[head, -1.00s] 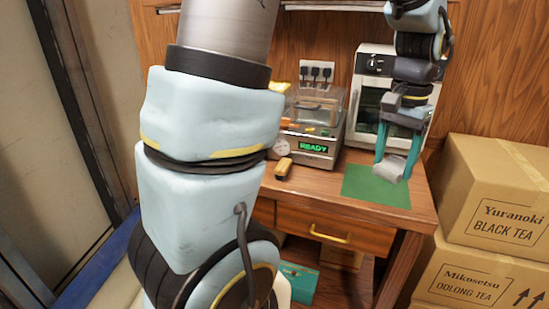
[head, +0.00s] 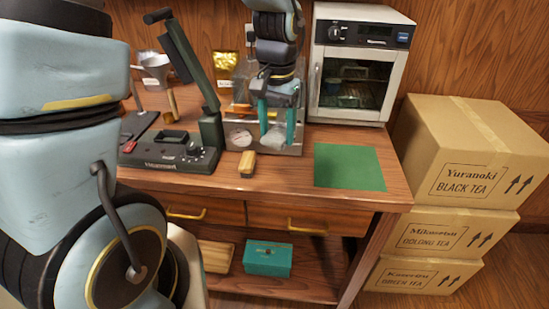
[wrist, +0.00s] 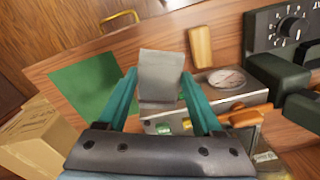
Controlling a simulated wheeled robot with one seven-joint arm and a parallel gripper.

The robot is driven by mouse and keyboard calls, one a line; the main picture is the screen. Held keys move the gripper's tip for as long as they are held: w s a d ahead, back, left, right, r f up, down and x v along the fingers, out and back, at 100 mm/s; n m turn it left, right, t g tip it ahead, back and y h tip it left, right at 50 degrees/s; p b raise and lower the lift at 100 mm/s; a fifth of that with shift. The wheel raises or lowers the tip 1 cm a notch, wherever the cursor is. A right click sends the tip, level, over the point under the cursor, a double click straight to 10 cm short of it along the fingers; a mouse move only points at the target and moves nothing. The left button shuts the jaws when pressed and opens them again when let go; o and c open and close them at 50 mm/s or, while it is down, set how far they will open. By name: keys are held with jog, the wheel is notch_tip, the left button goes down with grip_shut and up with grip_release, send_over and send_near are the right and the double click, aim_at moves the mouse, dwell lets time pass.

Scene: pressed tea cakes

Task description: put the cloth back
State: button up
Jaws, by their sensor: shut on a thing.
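A light grey folded cloth (head: 274,137) hangs between the teal fingers of my gripper (head: 277,122). My gripper is shut on it and holds it above the table, in front of the clear-covered machine with a round dial. In the wrist view the cloth (wrist: 161,75) sits between the fingertips (wrist: 160,88), with its pale upper part sticking out past them. My gripper and the cloth hide part of the machine behind them in the head view.
A bare green mat (head: 349,167) lies to the right on the wooden table. A small wooden block (head: 247,164) lies just left of and below my gripper. A black lever device (head: 178,155) stands left, a white oven (head: 358,65) behind right, and stacked cartons (head: 460,155) at right.

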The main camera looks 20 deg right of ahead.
aim_at(277, 174)
notch_tip(277, 174, down, 10)
jog(key=shift+r+p, duration=0.1)
jog(key=shift+p, duration=0.8)
jog(key=o, duration=1.2)
notch_tip(277, 174, up, 12)
jog(key=b, duration=0.3)
jog(key=w+a+f+n+t, duration=0.1)
jog(key=a+n, duration=0.7)
jog(key=a, duration=1.6)
jog(key=shift+w+a+t, duration=0.2)
jog(key=shift+w+t, duration=0.1)
jog(key=shift+w, duration=0.15)
jog(key=shift+f, duration=0.1)
